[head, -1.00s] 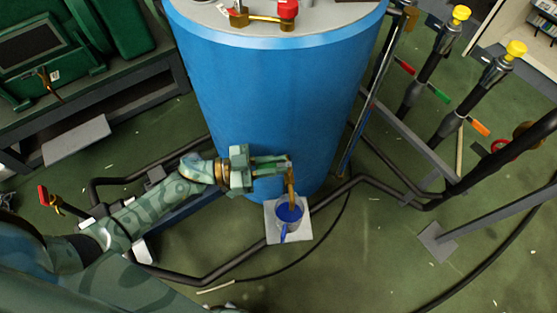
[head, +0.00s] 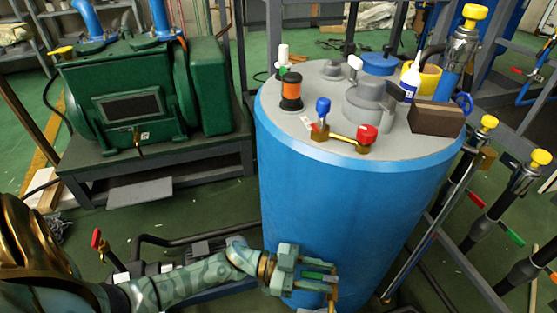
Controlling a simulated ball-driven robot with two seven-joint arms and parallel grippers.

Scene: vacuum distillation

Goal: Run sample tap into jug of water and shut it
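My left gripper (head: 322,278) is low at the front of the blue tank (head: 350,215), at the bottom edge of the head view. Its two fingers reach right to the brass sample tap (head: 333,292), whose lower part is cut off by the frame. A bright green piece shows between the fingers; whether they grip it or the tap is unclear. The jug is out of view below, so its fill and any flow are hidden. My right gripper is not in view.
The tank's grey top carries a brass fitting with a red knob (head: 367,133) and a blue knob (head: 323,106), a brown block (head: 436,117) and a bottle (head: 410,82). A green pump (head: 130,95) stands left. Yellow-capped pipes (head: 487,122) stand right.

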